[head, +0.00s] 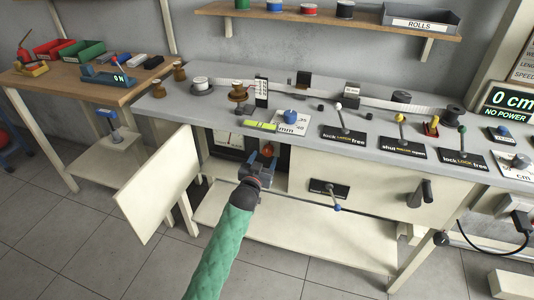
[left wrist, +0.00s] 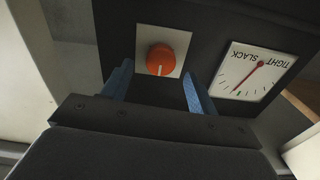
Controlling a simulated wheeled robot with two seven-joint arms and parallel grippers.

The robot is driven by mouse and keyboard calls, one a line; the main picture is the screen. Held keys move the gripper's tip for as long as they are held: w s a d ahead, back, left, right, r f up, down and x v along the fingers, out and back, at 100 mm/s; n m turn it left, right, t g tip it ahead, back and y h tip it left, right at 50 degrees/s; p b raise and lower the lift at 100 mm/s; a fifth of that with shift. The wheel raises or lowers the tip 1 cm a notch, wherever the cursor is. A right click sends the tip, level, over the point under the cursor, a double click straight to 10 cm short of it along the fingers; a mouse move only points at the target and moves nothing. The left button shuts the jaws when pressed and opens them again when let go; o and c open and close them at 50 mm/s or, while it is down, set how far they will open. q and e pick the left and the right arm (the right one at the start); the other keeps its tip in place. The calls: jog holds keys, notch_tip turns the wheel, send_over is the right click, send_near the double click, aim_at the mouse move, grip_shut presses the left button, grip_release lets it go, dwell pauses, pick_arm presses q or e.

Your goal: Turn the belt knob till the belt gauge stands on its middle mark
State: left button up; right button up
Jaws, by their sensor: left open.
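The orange belt knob (left wrist: 160,59) sits on a white square plate on a dark panel in the left wrist view, its white line pointing down in the picture. The belt gauge (left wrist: 248,72) is to its right, a white dial lettered TIGHT and SLACK, seen upside down. Its red needle points to the lower left, close to a small green mark; I cannot tell if they line up exactly. My left gripper (left wrist: 157,72) is open, its blue fingers on either side of the knob, apart from it. In the head view the left gripper (head: 261,164) reaches into the opening below the bench.
An open cream door (head: 160,185) stands left of the opening. A cream panel with a blue-tipped lever (head: 337,207) and a dark crank handle (head: 420,193) is to the right. Above is the grey bench top (head: 215,112) with several levers and knobs. Floor in front is clear.

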aim_at(267, 153)
pick_arm(q)
jog(key=shift+x, duration=2.1)
jog(key=c, duration=1)
